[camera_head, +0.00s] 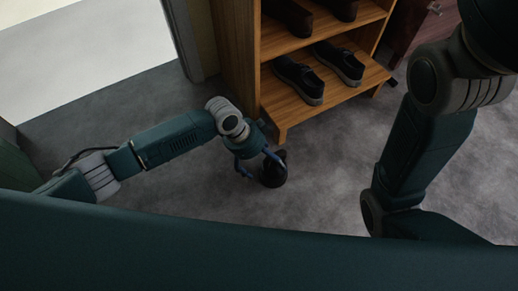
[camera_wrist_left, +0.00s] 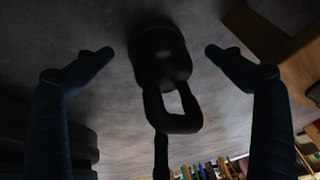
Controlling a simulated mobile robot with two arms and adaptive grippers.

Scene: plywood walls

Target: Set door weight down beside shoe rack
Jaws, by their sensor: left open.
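The door weight (camera_head: 273,174) is a dark, rounded block that rests on the grey floor just in front of the shoe rack (camera_head: 283,132). In the left wrist view the door weight (camera_wrist_left: 160,60) shows a loop handle. My left gripper (camera_head: 260,168) is around it with its fingers spread. In the left wrist view the left gripper (camera_wrist_left: 160,55) is open, a fingertip on each side with a gap to the weight. The wooden shoe rack holds dark shoes on its shelves. My right arm is at the right of the head view; its gripper is out of view.
A pair of black shoes (camera_head: 318,73) sits on the lower shelf. A pale doorway opening (camera_head: 80,55) lies at the upper left. Grey carpet (camera_head: 310,200) is clear between the weight and my right arm. A dark reddish cabinet (camera_head: 418,30) stands at the back right.

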